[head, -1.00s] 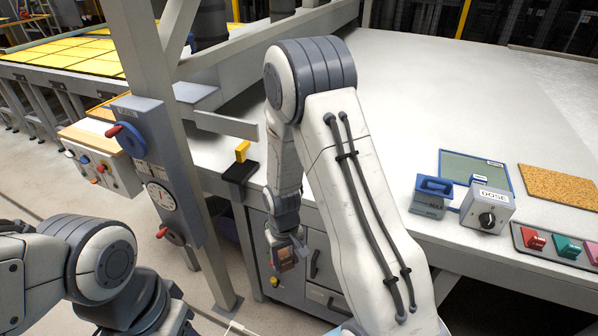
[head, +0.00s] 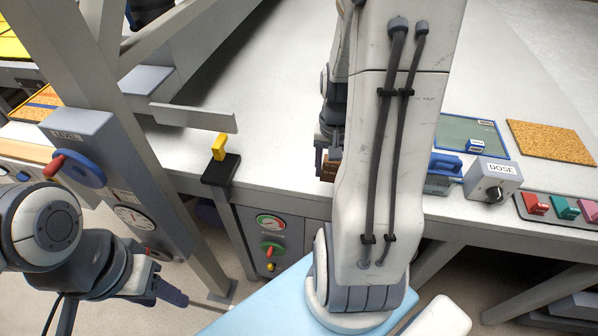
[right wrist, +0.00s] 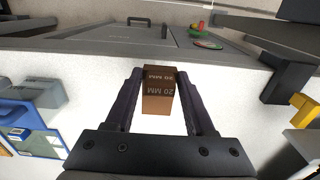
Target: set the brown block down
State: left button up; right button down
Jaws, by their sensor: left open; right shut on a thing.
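The brown block (right wrist: 158,92), marked "20 MM", sits between the fingers of my right gripper (right wrist: 160,95) in the right wrist view. The gripper is shut on it. In the head view a part of the brown block (head: 329,167) shows at the table's front edge, with my right arm hiding much of it and the gripper. I cannot tell whether the block touches the white table (head: 270,130). My left gripper (head: 172,293) is low at the left of the head view, away from the table, open and empty.
A yellow lever on a black base (head: 219,165) stands at the table edge, left of the block. The tabletop behind is clear.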

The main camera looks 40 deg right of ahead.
jog(key=w+a+f, duration=0.1)
jog(key=w, duration=0.2)
jog(key=w+a+f+p, duration=0.1)
jog(key=w+f, duration=0.1)
jog(key=w, duration=0.1)
jog(key=w+f+p, duration=0.1)
jog(key=w+f, duration=0.1)
jog(key=w, duration=0.1)
jog(key=shift+a+f, duration=0.25)
jog(key=shift+a, duration=0.15)
notch_tip(320, 180, down, 4)
jog(key=shift+r+p, duration=0.25)
jog(key=shift+p, duration=0.55)
jog(key=shift+f, duration=0.35)
jog(key=shift+f, duration=0.1)
jog(key=shift+c, duration=1.3)
grip_release()
